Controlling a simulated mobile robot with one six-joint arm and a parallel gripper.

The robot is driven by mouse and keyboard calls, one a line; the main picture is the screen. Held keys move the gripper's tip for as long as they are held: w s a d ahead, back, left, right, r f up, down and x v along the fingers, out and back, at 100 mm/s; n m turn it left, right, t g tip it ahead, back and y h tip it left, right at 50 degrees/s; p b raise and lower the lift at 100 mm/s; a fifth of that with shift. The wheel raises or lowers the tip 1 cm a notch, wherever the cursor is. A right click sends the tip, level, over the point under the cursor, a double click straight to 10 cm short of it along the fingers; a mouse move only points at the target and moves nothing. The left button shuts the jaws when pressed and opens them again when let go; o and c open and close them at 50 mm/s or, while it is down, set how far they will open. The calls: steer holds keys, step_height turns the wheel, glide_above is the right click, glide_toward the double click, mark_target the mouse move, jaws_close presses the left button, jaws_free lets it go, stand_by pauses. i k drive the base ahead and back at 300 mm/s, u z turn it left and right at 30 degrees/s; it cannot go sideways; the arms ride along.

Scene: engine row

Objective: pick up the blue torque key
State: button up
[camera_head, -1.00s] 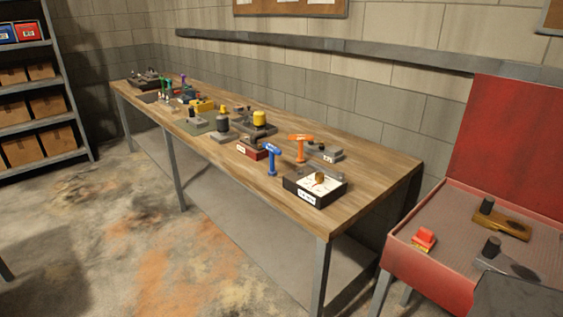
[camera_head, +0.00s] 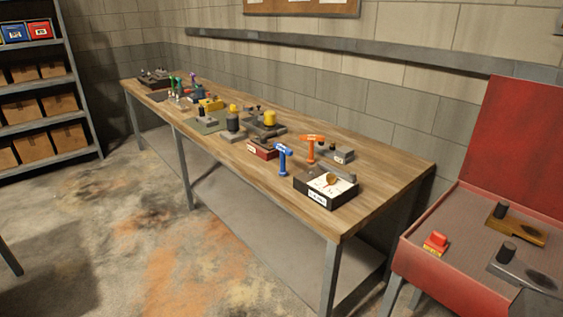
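The blue torque key (camera_head: 283,160) stands upright near the front edge of the wooden workbench (camera_head: 385,176), toward its right end. It has a T-shaped top on a thin shaft with a wider foot. An orange T-shaped key (camera_head: 311,148) stands behind it to the right. My gripper is not in view.
A red block with a label (camera_head: 262,149) lies left of the blue key. Several engine parts crowd the bench further left. A red open chest (camera_head: 470,262) stands at the right. The concrete floor (camera_head: 110,230) before the bench is mostly clear. A shelf (camera_head: 48,130) stands far left.

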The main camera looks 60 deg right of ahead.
mark_target(284, 150)
steer(key=u, duration=0.05)
steer(key=i, duration=1)
steer(key=z, duration=0.05)
